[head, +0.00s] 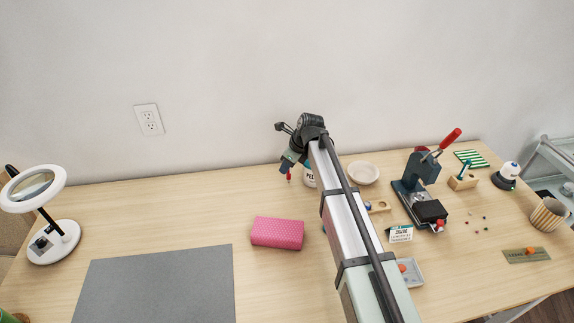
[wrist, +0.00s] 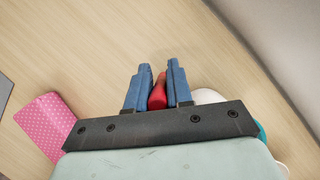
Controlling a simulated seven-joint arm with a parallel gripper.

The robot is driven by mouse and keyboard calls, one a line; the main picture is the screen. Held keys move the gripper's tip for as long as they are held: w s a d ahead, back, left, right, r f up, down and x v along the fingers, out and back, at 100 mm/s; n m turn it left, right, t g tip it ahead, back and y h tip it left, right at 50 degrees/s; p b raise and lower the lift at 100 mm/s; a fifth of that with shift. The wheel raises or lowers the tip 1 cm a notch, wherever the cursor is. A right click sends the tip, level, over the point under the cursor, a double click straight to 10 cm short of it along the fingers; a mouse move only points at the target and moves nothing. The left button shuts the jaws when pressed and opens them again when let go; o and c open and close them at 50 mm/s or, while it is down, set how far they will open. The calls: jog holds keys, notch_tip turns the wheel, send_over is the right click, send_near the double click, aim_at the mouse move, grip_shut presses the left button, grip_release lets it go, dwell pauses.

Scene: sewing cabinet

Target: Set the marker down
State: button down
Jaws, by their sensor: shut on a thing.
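A red marker (wrist: 158,92) is between the two blue fingers of my gripper (wrist: 159,75) in the wrist view, and the fingers are shut on it. In the head view my gripper (head: 289,173) is over the back middle of the wooden table (head: 185,205), near the wall. The red marker (head: 289,177) shows there as a small red piece pointing down below the fingers. I cannot tell whether its lower end touches the table.
A pink dotted pouch (head: 277,233) lies in front of my gripper. A labelled jar (head: 309,177) stands just right of the gripper, partly hidden by my arm, with a pale bowl (head: 363,173) beyond. The table left of the gripper is clear up to a lamp (head: 55,240).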

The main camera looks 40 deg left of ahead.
jog(key=c, duration=1)
grip_release()
jog(key=v, duration=1.2)
jog(key=shift+a+r, duration=0.1)
jog(key=shift+r, duration=0.05)
